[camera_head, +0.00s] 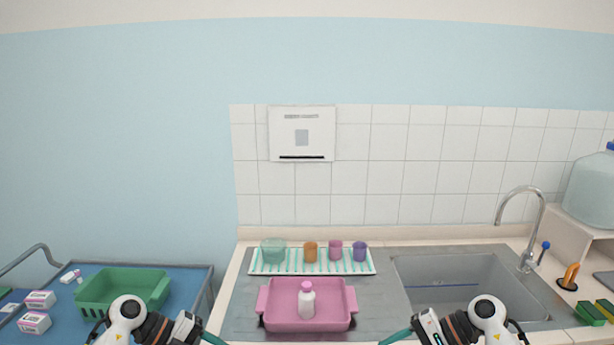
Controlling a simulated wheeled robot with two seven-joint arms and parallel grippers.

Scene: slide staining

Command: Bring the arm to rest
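My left gripper (213,339) is at the bottom edge, left of the pink tray (283,321). My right gripper (396,337) is at the bottom edge, right of the tray, in front of the sink. Each shows only a teal finger part, cut by the frame, so I cannot tell whether either is open or shut. Neither is seen touching anything. A white bottle with a pink cap (306,303) stands upright in the pink tray.
A striped mat (312,268) behind the tray bears a teal bowl (272,250) and orange, pink and purple cups. A sink (460,285) with a tap (530,225) is at right. A green basket (120,287) and small boxes stand on the blue cart at left.

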